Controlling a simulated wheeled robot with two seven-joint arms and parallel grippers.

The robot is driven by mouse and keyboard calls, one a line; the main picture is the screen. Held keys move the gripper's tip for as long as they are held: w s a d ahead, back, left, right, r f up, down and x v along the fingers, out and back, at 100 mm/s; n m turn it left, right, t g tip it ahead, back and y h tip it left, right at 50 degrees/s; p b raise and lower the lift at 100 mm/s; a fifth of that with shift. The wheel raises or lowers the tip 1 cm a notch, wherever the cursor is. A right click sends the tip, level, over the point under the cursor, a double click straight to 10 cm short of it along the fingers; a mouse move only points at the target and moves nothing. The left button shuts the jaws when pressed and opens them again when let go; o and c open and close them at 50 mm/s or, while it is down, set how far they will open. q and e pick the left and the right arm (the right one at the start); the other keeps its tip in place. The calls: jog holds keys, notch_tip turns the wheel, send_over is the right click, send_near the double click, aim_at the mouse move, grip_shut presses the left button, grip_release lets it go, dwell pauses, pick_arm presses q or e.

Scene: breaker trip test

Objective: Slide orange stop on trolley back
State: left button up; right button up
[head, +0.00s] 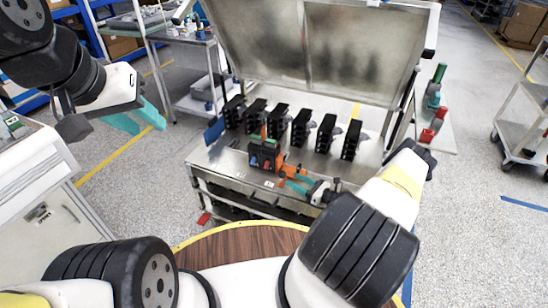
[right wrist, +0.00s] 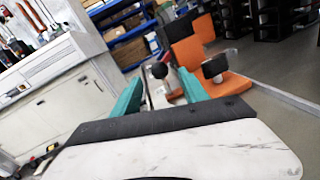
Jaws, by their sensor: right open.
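The orange stop (head: 289,170) sits on the metal top of the trolley (head: 225,165), near its front edge, beside a dark block with red and blue parts (head: 262,154). In the right wrist view the stop (right wrist: 193,58) shows orange plates and black knobs. My right gripper (head: 298,184) is open at the stop's right side. In the right wrist view its teal fingers (right wrist: 160,88) stand apart, with a black knob (right wrist: 160,70) seen between them; I cannot tell whether they touch it. My left gripper (head: 137,118) is open and empty, left of the trolley.
Several black breaker units (head: 301,127) stand in a row behind the stop. A large raised panel (head: 320,45) rises at the trolley's back. A white cabinet (head: 45,195) stands at left, a grey cart (head: 520,135) at right. Red and green items (head: 434,125) are on the right side shelf.

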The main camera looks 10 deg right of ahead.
aim_at(283, 174)
jog(key=x, duration=0.6)
jog(key=shift+w+a, duration=0.3)
grip_shut()
dwell(1.1)
